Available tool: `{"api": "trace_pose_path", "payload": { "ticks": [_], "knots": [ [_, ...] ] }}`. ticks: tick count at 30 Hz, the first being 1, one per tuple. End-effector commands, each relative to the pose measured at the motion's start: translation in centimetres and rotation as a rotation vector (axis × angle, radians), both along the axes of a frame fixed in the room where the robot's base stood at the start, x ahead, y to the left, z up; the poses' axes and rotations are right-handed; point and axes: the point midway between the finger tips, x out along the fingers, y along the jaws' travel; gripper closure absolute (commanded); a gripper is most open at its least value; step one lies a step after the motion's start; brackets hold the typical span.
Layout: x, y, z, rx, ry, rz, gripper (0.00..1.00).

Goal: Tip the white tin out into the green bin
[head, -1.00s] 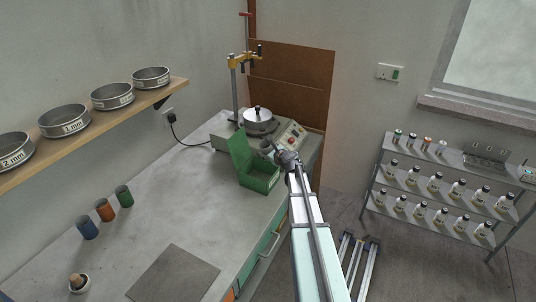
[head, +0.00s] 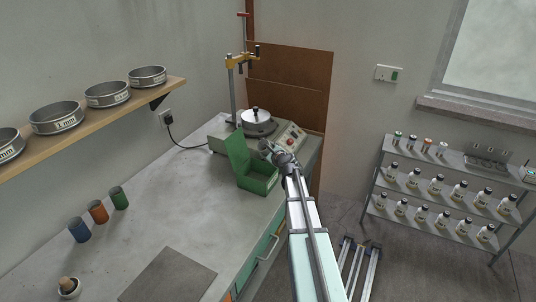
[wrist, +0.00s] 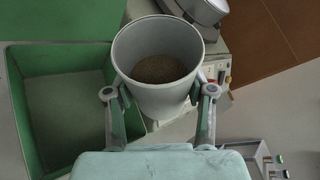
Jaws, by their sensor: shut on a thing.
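My gripper (wrist: 158,94) is shut on the white tin (wrist: 155,97), a finger on each side of it. In the wrist view the tin's mouth faces the camera and brown grainy material lies inside it. In the head view the tin (head: 264,146) looks small and grey at the end of my arm. The green bin (head: 262,184) stands on the bench with its lid raised. In the wrist view the bin (wrist: 62,57) is left of the tin, and its visible floor looks bare. The tin overlaps the bin's right edge in that view.
A machine with a round pan (head: 256,118) and a control panel stands behind the bin. Blue (head: 79,229), orange (head: 98,212) and green (head: 119,197) cups stand along the wall, with a small bowl (head: 69,288) nearer.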

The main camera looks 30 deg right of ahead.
Motion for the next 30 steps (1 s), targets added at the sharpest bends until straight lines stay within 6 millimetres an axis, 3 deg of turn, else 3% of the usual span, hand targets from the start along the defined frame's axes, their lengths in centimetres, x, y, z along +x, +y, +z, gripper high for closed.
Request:
{"api": "trace_pose_path", "payload": {
  "ticks": [30],
  "knots": [
    [0.04, -0.18, -0.46, -0.200, -0.031, 0.000, 0.89]
  ]
}}
